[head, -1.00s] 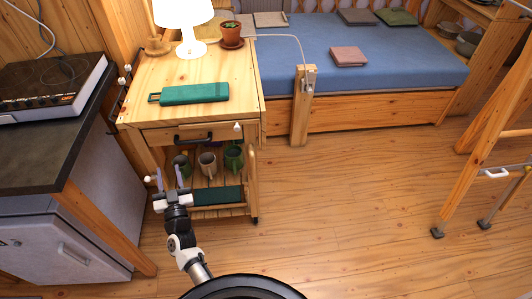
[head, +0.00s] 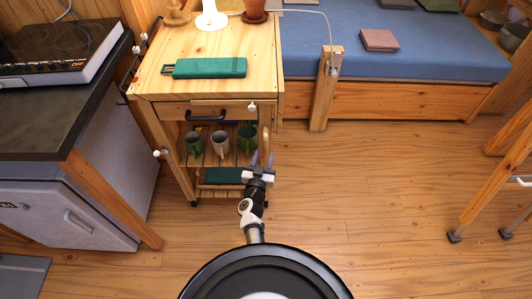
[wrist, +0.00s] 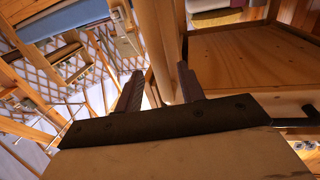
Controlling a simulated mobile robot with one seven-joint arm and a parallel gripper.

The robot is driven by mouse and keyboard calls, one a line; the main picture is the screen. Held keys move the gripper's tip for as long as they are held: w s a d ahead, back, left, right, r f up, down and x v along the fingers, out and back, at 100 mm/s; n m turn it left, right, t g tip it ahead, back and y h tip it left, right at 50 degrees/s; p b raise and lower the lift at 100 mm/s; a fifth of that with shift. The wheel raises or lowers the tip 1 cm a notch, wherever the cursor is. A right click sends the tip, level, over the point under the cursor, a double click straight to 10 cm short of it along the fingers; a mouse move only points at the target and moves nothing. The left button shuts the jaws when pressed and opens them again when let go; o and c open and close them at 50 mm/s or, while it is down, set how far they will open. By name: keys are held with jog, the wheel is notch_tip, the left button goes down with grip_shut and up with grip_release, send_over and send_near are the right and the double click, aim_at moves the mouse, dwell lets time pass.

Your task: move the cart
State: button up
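The wooden cart (head: 215,80) stands left of centre in the head view, with a drawer (head: 205,112) and black handle under its top. My gripper (head: 263,160) is low at the cart's front right corner, beside a pale upright bar (head: 265,138). In the wrist view my gripper (wrist: 160,92) has its two fingers apart, with a wooden bar (wrist: 158,45) showing between and beyond them. I cannot tell whether the fingers touch it. The cart's underside and front boards (wrist: 250,62) fill the right of the wrist view.
A green folded case (head: 205,68), a lamp (head: 211,18) and a potted plant (head: 255,10) are on the cart; several mugs (head: 220,145) stand on its shelf. A counter with a hob (head: 65,48) is at left, a blue bed (head: 420,55) behind right.

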aim_at(265, 151)
jog(key=shift+w+d+b, duration=0.25)
jog(key=shift+w+b, duration=0.15)
jog(key=shift+w, duration=0.75)
jog(key=shift+w+d+b, duration=0.25)
jog(key=shift+w+b, duration=0.15)
jog(key=shift+w, duration=0.7)
jog(key=shift+c, duration=0.2)
grip_shut()
